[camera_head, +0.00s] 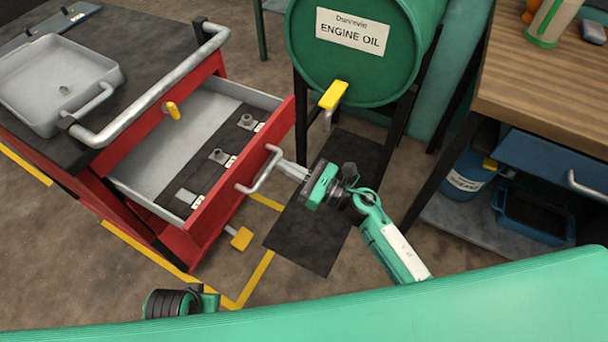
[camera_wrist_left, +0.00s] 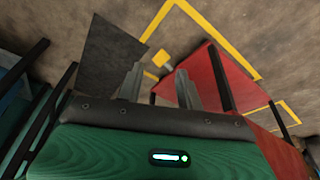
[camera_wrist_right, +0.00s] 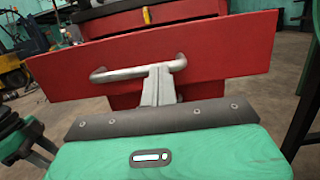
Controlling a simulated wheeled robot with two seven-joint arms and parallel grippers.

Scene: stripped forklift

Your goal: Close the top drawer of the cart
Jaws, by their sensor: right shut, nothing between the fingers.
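The red cart's top drawer (camera_head: 237,180) is pulled out and open, showing its grey interior with a dark strip of small metal fittings. A curved silver handle (camera_head: 262,172) is on its red front. My right gripper (camera_head: 281,163) is shut and empty, its fingertips at the handle.
A grey tray (camera_head: 30,93) sits on the cart's dark top, beside a silver push bar (camera_head: 150,95). A green engine oil drum (camera_head: 355,75) on a black stand is behind the drawer. A wooden workbench (camera_head: 540,85) is at right. A dark mat (camera_head: 315,235) lies on the floor.

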